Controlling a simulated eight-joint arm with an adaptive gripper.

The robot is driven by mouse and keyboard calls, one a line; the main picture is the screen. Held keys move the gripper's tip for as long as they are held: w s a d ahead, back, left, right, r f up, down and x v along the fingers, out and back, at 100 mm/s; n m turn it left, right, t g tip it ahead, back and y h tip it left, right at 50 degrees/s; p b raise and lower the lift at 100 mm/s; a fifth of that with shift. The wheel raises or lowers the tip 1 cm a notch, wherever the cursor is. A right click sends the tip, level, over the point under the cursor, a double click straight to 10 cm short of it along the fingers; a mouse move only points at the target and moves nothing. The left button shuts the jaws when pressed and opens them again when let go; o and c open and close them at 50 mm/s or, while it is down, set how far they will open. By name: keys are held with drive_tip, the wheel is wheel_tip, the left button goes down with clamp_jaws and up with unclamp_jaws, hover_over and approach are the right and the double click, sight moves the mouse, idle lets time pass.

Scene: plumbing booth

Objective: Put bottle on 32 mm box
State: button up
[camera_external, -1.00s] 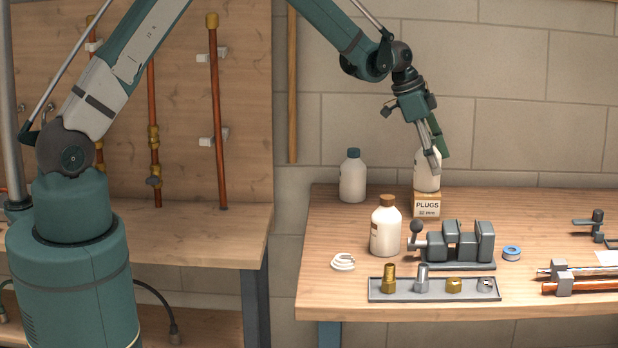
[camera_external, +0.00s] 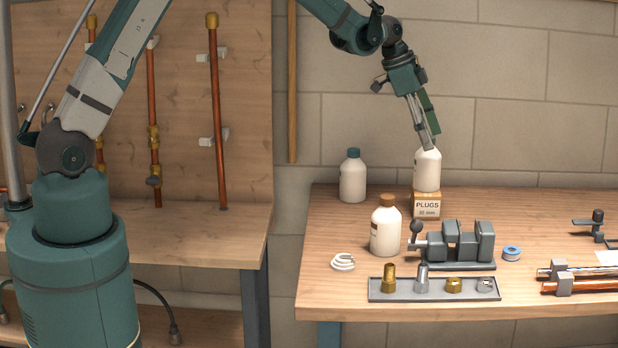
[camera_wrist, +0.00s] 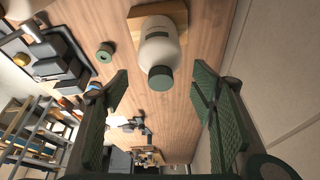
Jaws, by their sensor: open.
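A white bottle (camera_external: 427,172) stands upright on the box labelled PLUGS 32 mm (camera_external: 427,206) at the back of the bench. In the wrist view the bottle (camera_wrist: 160,48) shows a green cap, with the wooden-coloured box (camera_wrist: 137,26) partly hidden behind it. My gripper (camera_external: 431,141) is just above the bottle in the external view and hides its top there. In the wrist view my gripper (camera_wrist: 160,92) is open, its green pads spread apart with nothing between them, and the bottle is ahead of the fingertips.
A blue-capped bottle (camera_external: 352,178) stands to the left and a brown-capped bottle (camera_external: 385,230) in front. A grey vise (camera_external: 455,245), a tray of fittings (camera_external: 434,292) and a tape roll (camera_external: 511,253) occupy the front.

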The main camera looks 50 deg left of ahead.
drive_tip(key=shift+v, duration=2.5)
drive_tip(key=s+a+r+n+t+y, duration=0.1)
drive_tip(key=s+a+r+n, duration=0.3)
drive_tip(key=s+r, duration=0.65)
drive_tip(key=s+a+r+n+t+y, duration=0.1)
drive_tip(key=s+a+r, duration=0.5)
drive_tip(key=s, duration=0.8)
drive_tip(key=s+a+f+n+t, duration=0.1)
drive_tip(key=s+a+n, duration=0.2)
drive_tip(key=s, duration=1)
drive_tip(key=s+a+f+n+t+y, duration=0.1)
drive_tip(key=s+a+n, duration=0.1)
drive_tip(key=s, duration=1.2)
drive_tip(key=shift+s+a+f+n, duration=0.25)
drive_tip(key=shift+a+n, duration=0.15)
drive_tip(key=shift+a, duration=0.45)
